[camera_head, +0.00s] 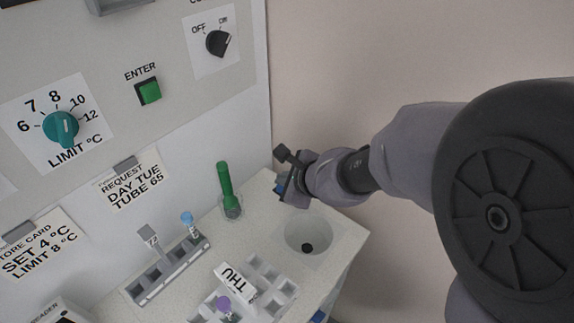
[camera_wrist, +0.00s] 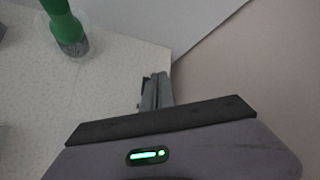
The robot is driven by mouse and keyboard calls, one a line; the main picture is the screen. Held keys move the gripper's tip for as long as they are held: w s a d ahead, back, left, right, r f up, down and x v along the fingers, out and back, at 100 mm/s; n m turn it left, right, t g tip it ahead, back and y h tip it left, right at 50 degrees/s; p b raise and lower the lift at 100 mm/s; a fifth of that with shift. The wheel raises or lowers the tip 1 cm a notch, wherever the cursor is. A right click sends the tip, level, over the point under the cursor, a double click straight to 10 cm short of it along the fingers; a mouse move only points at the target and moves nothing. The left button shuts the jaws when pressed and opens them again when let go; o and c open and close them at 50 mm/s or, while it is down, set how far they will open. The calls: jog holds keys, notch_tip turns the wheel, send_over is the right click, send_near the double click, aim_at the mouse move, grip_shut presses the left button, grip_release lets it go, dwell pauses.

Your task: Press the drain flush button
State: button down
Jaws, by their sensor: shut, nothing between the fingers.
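No button labelled as the drain flush shows clearly. A pale round basin (camera_head: 325,236) with a dark drain hole (camera_head: 307,248) is sunk in the counter at the right. My gripper (camera_head: 281,186) is over the counter's back corner, behind and slightly left of the basin. In the wrist view my gripper (camera_wrist: 155,92) has its fingers together and empty, over the pale counter near its edge. Whatever lies under the fingertips is hidden.
A green-handled brush (camera_head: 226,182) stands in a clear cup (camera_head: 232,214) left of my gripper. Racks with tubes (camera_head: 170,272) lie toward the front left. The panel above has a green ENTER button (camera_head: 149,91), a teal dial (camera_head: 61,128) and a black OFF switch (camera_head: 217,43).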

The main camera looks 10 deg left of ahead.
jog(key=shift+f+b, duration=0.45)
jog(key=shift+b, duration=0.05)
dwell(0.4)
jog(key=shift+r+p, duration=0.75)
jog(key=shift+r, duration=0.15)
notch_tip(320, 180, up, 5)
jog(key=p, duration=0.4)
jog(key=shift+r+p, duration=0.1)
jog(key=shift+p, duration=0.2)
dwell(0.4)
